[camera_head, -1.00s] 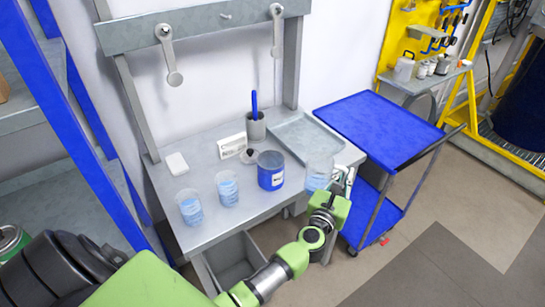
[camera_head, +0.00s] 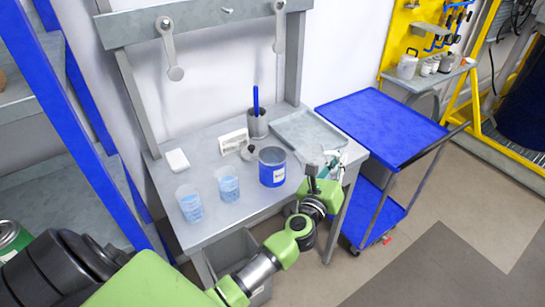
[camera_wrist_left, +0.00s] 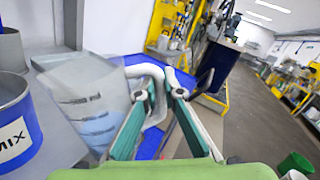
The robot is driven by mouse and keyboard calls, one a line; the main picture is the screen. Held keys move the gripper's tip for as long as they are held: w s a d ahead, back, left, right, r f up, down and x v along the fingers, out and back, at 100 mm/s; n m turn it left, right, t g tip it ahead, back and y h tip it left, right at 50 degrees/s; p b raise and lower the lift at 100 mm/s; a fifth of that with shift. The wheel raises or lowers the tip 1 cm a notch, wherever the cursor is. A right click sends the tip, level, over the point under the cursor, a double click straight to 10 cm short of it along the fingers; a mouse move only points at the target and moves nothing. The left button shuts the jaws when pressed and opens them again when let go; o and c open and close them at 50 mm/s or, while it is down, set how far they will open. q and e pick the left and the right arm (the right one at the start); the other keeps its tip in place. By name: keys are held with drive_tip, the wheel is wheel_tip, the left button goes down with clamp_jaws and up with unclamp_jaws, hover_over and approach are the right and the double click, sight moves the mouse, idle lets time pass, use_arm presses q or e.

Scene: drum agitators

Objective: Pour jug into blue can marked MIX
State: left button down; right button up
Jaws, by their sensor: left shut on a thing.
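The blue can (camera_head: 267,173) stands upright on the grey bench with a white label. In the left wrist view the can (camera_wrist_left: 24,118) is at the left edge, and its label reads MIX. My left gripper (camera_head: 332,163) is to the right of the can, above the bench's right end. It is shut on the handle of the clear jug (camera_wrist_left: 85,98). The jug shows pale blue liquid, leans left toward the can and is apart from it in the wrist view. In the head view the jug is hard to make out. My right gripper is not in view.
Two clear cups with blue liquid, one at the left (camera_head: 189,204) and one nearer the can (camera_head: 228,185), stand on the bench (camera_head: 225,215). A pen cup (camera_head: 257,126), a white box (camera_head: 233,141) and a grey tray (camera_head: 283,123) are behind. A blue cart (camera_head: 380,125) stands right.

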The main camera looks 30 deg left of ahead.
sight(324, 152)
use_arm(q)
drive_tip(key=shift+s+a+r+n+b, duration=0.3)
drive_tip(key=shift+a+r+n+b, duration=0.15)
drive_tip(key=shift+a+n, duration=0.4)
drive_tip(key=shift+s+a+r+n+y, duration=0.2)
drive_tip(key=shift+a+r+n, duration=0.4)
drive_tip(key=shift+r+n, duration=0.1)
drive_tip(key=shift+s+a+r+n+y, duration=0.15)
drive_tip(key=shift+a+r+n+y, duration=0.05)
drive_tip(key=shift+a+r+n, duration=0.4)
drive_tip(key=shift+s+a+r+n+t+y+b, duration=0.15)
drive_tip(key=shift+a+r+n, duration=0.15)
drive_tip(key=shift+r+n, duration=0.25)
drive_tip(key=shift+a+r+n+t+y+b, duration=0.1)
drive_tip(key=shift+a+r+n+t, duration=0.1)
drive_tip(key=shift+a+r+n, duration=0.3)
drive_tip(key=shift+s+a+r+n+t+y+b, duration=0.15)
drive_tip(key=shift+r+n, duration=0.35)
drive_tip(key=shift+n, duration=0.3)
drive_tip(key=shift+a+r, duration=0.15)
drive_tip(key=shift+s+a+r+n+y+b, duration=0.15)
drive_tip(key=shift+a+r+n, duration=0.25)
drive_tip(key=shift+n, duration=0.25)
drive_tip(key=shift+s+a+r+n+y+b, duration=0.15)
drive_tip(key=shift+a+r+n, duration=0.25)
drive_tip(key=shift+n, duration=0.25)
drive_tip(key=shift+w, duration=0.1)
drive_tip(key=shift+a+r+n, duration=0.2)
drive_tip(key=shift+a+n, duration=0.05)
drive_tip(key=shift+n, duration=0.15)
